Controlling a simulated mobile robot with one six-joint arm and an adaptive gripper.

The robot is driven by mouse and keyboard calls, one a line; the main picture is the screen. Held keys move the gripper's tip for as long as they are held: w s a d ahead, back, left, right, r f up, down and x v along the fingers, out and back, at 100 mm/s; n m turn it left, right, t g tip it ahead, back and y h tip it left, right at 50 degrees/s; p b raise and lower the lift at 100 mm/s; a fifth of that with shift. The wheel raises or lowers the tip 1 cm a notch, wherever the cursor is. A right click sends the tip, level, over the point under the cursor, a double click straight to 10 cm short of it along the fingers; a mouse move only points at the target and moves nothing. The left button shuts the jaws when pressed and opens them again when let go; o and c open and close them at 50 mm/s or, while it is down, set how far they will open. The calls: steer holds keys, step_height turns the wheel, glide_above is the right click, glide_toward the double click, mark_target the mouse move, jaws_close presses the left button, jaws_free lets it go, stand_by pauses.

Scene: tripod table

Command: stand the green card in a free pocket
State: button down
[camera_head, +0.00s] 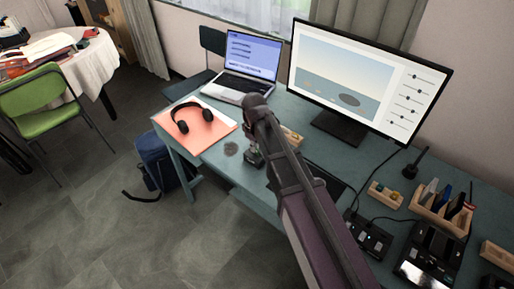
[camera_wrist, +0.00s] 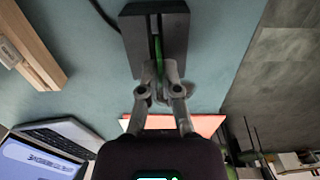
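The green card (camera_wrist: 158,50) shows as a thin green edge in the wrist view, upright in the slot of a dark block (camera_wrist: 134,38). My gripper (camera_wrist: 160,72) has its fingertips closed together around the card's near end, just beside the block. In the head view my gripper (camera_head: 253,157) is low over the desk, right of the orange folder; the green card cannot be made out there. A wooden rack (camera_head: 455,222) on the right of the desk holds several upright cards, white, blue and dark. Its pockets are too small to tell apart.
On the desk (camera_head: 222,165) are a laptop (camera_head: 246,75), a large monitor (camera_head: 335,127), headphones (camera_head: 182,125) on the orange folder (camera_head: 212,133), and a small wooden tray (camera_head: 386,194). Dark devices (camera_head: 368,236) with cables stand at the right. A blue bag (camera_head: 158,165) is on the floor.

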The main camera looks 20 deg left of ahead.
step_height(320, 180, up, 2)
steer(key=shift+r+p, duration=0.1)
steer(key=shift+p, duration=0.65)
steer(key=s+d+r+p, duration=0.1)
steer(key=s+d, duration=0.1)
steer(key=s, duration=1.3)
steer(key=shift+s+d+r+p, duration=0.25)
steer(key=shift+s+d+p, duration=0.05)
steer(key=shift+s+d, duration=0.1)
steer(key=shift+w, duration=0.1)
steer(key=w, duration=0.5)
steer(key=w+a+r+p, duration=0.1)
steer(key=w, duration=0.4)
steer(key=w+a, duration=0.1)
steer(key=w, duration=0.5)
steer(key=shift+r, duration=0.2)
steer(key=w+d+r+p, duration=0.1)
steer(key=w+d, duration=0.1)
steer(key=w, duration=1.5)
steer(key=shift+d+r+p, duration=0.15)
steer(key=shift+d+p, duration=0.1)
steer(key=shift+p, duration=0.1)
